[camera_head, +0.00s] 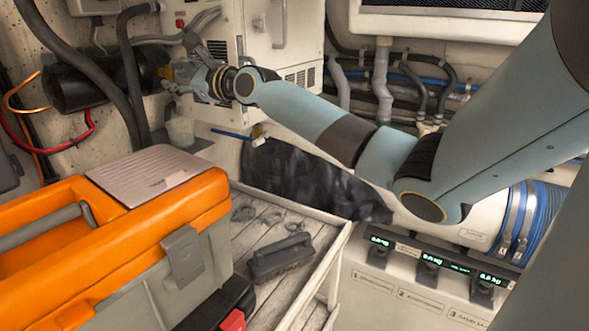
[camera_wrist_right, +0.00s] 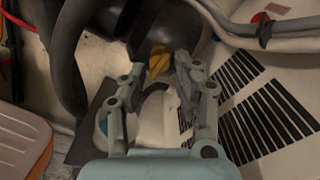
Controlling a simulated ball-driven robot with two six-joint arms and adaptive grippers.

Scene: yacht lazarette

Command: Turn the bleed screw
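A yellow knob-like piece, which looks like the bleed screw (camera_wrist_right: 158,62), sits on the end of a dark cylindrical housing in the right wrist view. In the head view a small orange-yellow patch of it (camera_head: 166,72) shows at the right end of the black cylinder (camera_head: 95,80). My right gripper (camera_wrist_right: 160,72) is open, with its two fingers apart on either side of the yellow piece. I cannot tell whether either finger touches it. In the head view the right gripper (camera_head: 184,68) reaches in beside the cylinder's end. My left gripper is not in view.
Dark hoses (camera_head: 80,60) run close around the cylinder. A white vented cabinet (camera_head: 262,40) stands behind the gripper. An orange toolbox (camera_head: 190,196) fills the lower left. A black-handled item (camera_head: 281,257) lies on the slatted shelf. A panel with green readouts (camera_head: 430,262) is at lower right.

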